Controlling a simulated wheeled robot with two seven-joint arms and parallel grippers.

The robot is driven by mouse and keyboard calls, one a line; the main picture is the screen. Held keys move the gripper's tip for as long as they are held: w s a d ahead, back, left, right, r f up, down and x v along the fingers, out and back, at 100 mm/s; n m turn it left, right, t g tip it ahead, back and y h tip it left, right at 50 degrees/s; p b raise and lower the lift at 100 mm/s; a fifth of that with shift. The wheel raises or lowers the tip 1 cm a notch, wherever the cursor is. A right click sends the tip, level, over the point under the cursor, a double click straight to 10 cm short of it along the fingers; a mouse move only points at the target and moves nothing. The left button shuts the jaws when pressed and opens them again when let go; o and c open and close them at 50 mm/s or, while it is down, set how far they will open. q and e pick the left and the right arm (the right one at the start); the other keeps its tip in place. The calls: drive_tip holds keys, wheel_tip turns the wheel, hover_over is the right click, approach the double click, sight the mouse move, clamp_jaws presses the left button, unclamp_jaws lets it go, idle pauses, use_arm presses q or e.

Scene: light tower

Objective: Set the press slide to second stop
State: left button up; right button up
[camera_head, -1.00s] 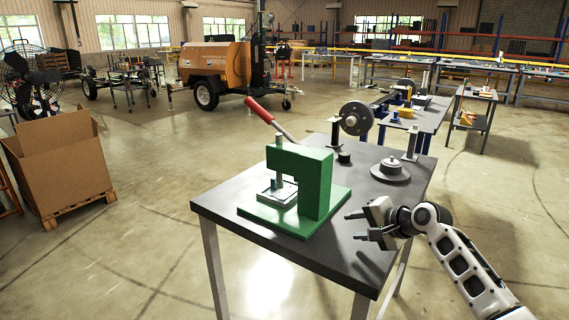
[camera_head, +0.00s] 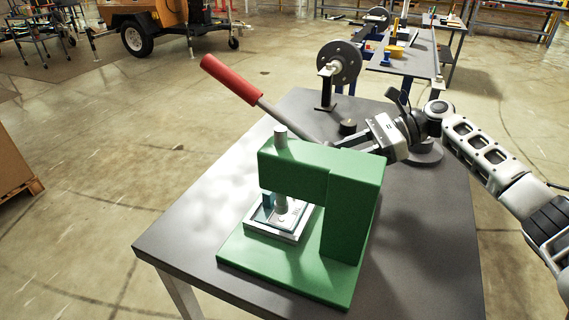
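A green press (camera_head: 345,205) stands on the dark table. Its silver slide (camera_head: 281,195) passes down through the overhanging head, with its lower end close above a silver plate (camera_head: 272,230) on the green base. A lever with a red handle (camera_head: 231,80) rises to the upper left from behind the press. My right gripper (camera_head: 348,145) is just behind the press head, pointing left toward the lever's lower end. The press partly hides its fingers, so I cannot tell their gap or any contact. My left gripper is out of view.
The table (camera_head: 190,235) is bare at the front left. A dark disc on a stand (camera_head: 339,63) and a small black knob (camera_head: 347,126) stand behind the press. A round grey base (camera_head: 425,152) sits partly behind my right arm. Another bench (camera_head: 405,60) stands farther back.

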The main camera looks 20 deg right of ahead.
use_arm(q)
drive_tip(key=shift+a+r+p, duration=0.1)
drive_tip(key=shift+p, duration=0.4)
use_arm(e)
drive_tip(key=x, duration=1.3)
drive_tip(key=shift+w+a, duration=0.1)
drive_tip(key=shift+a, duration=0.05)
